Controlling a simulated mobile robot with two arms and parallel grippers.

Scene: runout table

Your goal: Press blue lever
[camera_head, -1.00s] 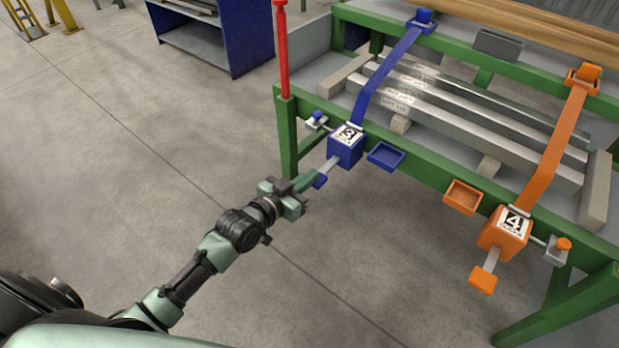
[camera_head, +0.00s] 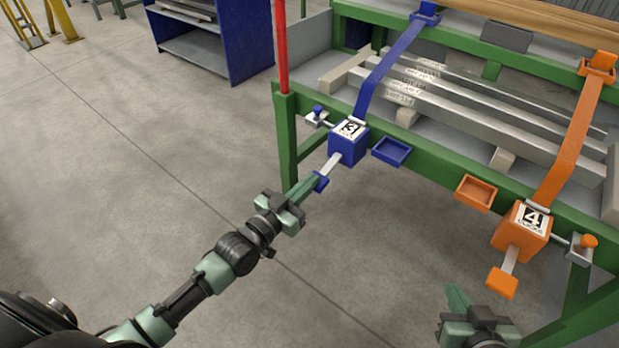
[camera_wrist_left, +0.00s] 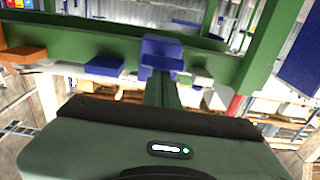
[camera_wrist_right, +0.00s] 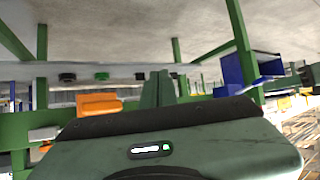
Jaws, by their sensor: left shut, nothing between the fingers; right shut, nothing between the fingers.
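The blue lever (camera_head: 321,182) is a blue pad on a short grey bar angling down from the blue box marked 3 (camera_head: 347,142). My left gripper (camera_head: 311,187) is shut and empty, its fingertips right at the blue pad's near side. Whether they touch is unclear. In the left wrist view the shut fingers (camera_wrist_left: 162,92) point up at the blue pad (camera_wrist_left: 160,56), overlapping its lower edge. My right gripper (camera_head: 456,297) is shut and empty, low in the head view, left of the orange lever (camera_head: 502,283). Its fingers (camera_wrist_right: 158,88) also show in the right wrist view.
The green runout table (camera_head: 436,160) holds several metal bars. A blue tray (camera_head: 391,151) and an orange tray (camera_head: 476,193) hang on its front rail. The orange box marked 4 (camera_head: 522,231) is at the right. A red post (camera_head: 281,45) stands at the left corner. Floor in front is clear.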

